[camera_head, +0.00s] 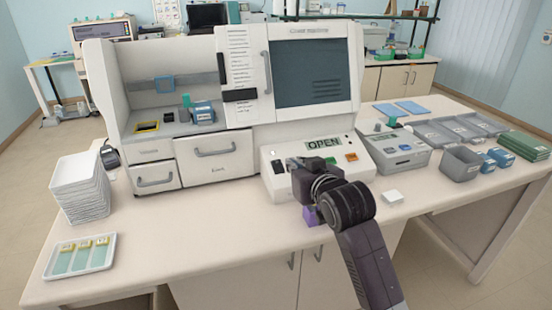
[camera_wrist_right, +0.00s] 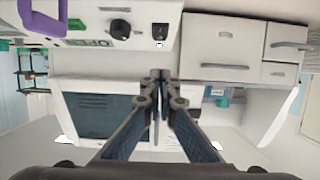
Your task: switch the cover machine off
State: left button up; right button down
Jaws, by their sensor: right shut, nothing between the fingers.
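The cover machine (camera_head: 240,80) is a large white unit with a dark window, and its front control panel (camera_head: 270,183) has a display reading OPEN (camera_head: 323,143). A small black-and-white switch (camera_head: 277,167) is at the panel's left; it also shows in the upside-down right wrist view (camera_wrist_right: 160,32), beside a black knob (camera_wrist_right: 120,29). My right gripper (camera_head: 300,166) is in front of the panel and hides part of it. In the wrist view its fingertips (camera_wrist_right: 160,76) are together and empty, seemingly apart from the switch. My left gripper is out of view.
A purple part (camera_head: 311,215) is below my right gripper. A small white block (camera_head: 392,196) lies to the right. A grey device (camera_head: 398,150) and trays stand farther right. Stacked white trays (camera_head: 80,187) and a slide tray (camera_head: 80,270) are left. The front middle of the table is clear.

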jog(key=p, duration=0.2)
send_over(279, 171)
jog(key=s, duration=0.2)
jog(key=f, duration=0.2)
jog(key=shift+s+d+f, duration=0.1)
jog(key=shift+d+f, duration=0.2)
jog(key=shift+f, duration=0.1)
jog(key=shift+w+a+f+p, duration=0.1)
jog(key=shift+w+f+p, duration=0.15)
jog(key=shift+f, duration=0.3)
jog(key=shift+w+a+f+p, duration=0.15)
jog(key=shift+w+f, duration=0.1)
jog(key=shift+f, duration=0.25)
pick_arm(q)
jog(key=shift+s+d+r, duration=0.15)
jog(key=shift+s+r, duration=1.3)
pick_arm(e)
jog(key=shift+w+f, duration=0.4)
jog(key=shift+f, duration=0.4)
jog(key=shift+w+a, duration=0.1)
jog(key=shift+w, duration=0.05)
jog(key=shift+w+f, duration=0.1)
jog(key=shift+f, duration=0.15)
pick_arm(q)
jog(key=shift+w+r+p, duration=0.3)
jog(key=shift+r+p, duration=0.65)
jog(key=shift+p, duration=0.05)
pick_arm(e)
jog(key=shift+r, duration=0.85)
